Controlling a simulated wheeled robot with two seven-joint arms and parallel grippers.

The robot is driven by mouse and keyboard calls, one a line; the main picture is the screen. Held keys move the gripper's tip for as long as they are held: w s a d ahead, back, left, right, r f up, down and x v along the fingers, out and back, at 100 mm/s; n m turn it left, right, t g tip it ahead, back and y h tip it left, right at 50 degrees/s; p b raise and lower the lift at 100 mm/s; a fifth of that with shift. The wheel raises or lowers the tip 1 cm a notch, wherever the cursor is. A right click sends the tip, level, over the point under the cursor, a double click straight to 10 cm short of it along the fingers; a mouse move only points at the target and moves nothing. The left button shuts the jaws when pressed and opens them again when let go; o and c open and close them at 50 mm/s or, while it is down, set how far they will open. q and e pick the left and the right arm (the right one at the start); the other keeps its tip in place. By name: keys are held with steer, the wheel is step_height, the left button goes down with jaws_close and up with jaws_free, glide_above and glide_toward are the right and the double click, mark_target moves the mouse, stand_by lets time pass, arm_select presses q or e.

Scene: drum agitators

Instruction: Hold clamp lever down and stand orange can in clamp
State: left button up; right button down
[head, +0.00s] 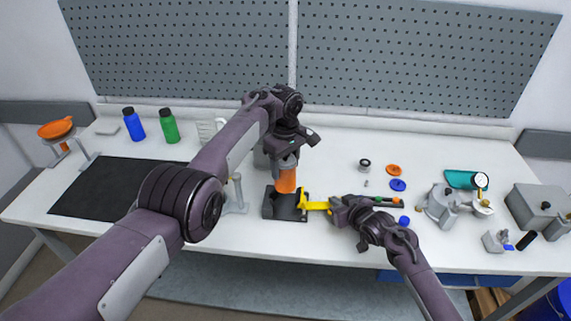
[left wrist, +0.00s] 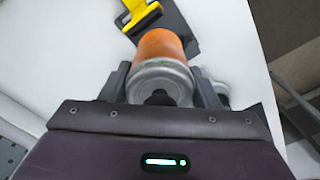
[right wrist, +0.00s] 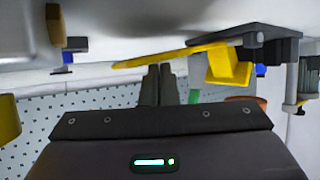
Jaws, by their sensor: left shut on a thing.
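The orange can (head: 287,181) with a grey top hangs roughly upright from my left gripper (head: 285,160), at the dark clamp base (head: 281,211). In the left wrist view the fingers are shut on both sides of the can's grey end (left wrist: 160,82), and its orange end points at the clamp. I cannot tell whether its bottom touches the base. The clamp has a yellow lever (head: 316,205) sticking out to the right. My right gripper (right wrist: 159,85) has its fingers together at the lever's free end (right wrist: 150,60); contact is unclear.
A grey stand (head: 235,195) is close left of the clamp. A black mat (head: 115,187) lies further left, with blue and green bottles (head: 169,126) behind it. An orange disc (head: 394,169), a blue disc (head: 397,184) and a metal pot (head: 440,205) are on the right.

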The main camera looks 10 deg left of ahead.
arm_select(q)
steer(key=shift+a+f, duration=0.1)
steer(key=shift+f, duration=0.85)
arm_select(e)
steer(key=shift+s+f, duration=0.1)
steer(key=shift+f, duration=0.1)
arm_select(q)
steer(key=shift+f, duration=0.75)
steer(key=o, duration=1.6)
steer(key=shift+c, duration=0.2)
steer(key=shift+r, duration=0.1)
steer(key=shift+r, duration=4.45)
